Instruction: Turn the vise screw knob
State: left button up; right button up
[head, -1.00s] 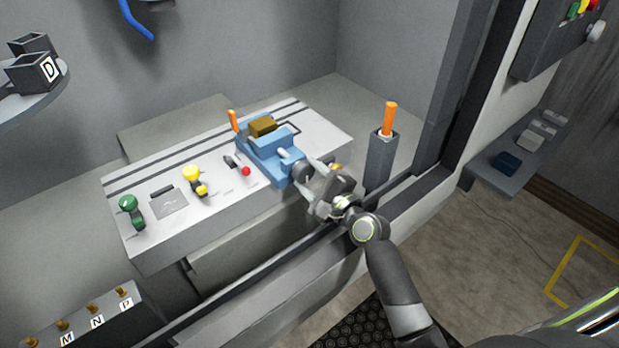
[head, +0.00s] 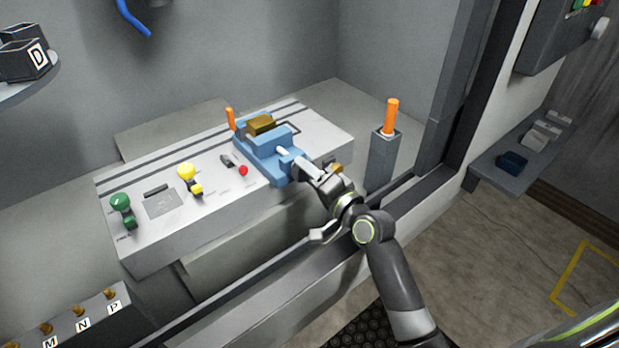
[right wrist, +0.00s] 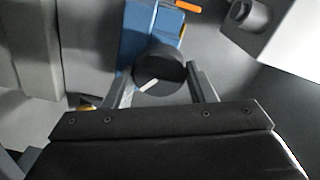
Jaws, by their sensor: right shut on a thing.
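The blue vise (head: 268,158) stands on the pale grey bench plate with a brass-coloured block (head: 261,125) between its jaws. Its screw (head: 284,152) points toward my right arm. My right gripper (head: 312,170) is at the screw's near end and hides most of the knob in the head view. In the right wrist view, the dark round knob (right wrist: 160,68) with a pale pointer mark sits between the two fingers of the right gripper (right wrist: 163,88), which is shut on it. My left gripper is not in view.
Left of the vise on the plate are a red-tipped lever (head: 243,170), a yellow knob (head: 187,173) and a green knob (head: 120,203). A grey post with an orange handle (head: 391,117) stands right of my gripper. The booth sill (head: 285,275) runs below my forearm.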

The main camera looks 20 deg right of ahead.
jog(key=n+b, duration=0.2)
jog(key=n, duration=0.2)
jog(key=shift+f+n, duration=0.1)
jog(key=shift+n, duration=0.3)
dwell(0.4)
jog(key=o, duration=1)
jog(key=shift+s, duration=0.15)
jog(key=b+v, duration=0.1)
jog(key=v, duration=1.6)
jog(key=shift+s+b, duration=0.1)
jog(key=shift+b, duration=0.3)
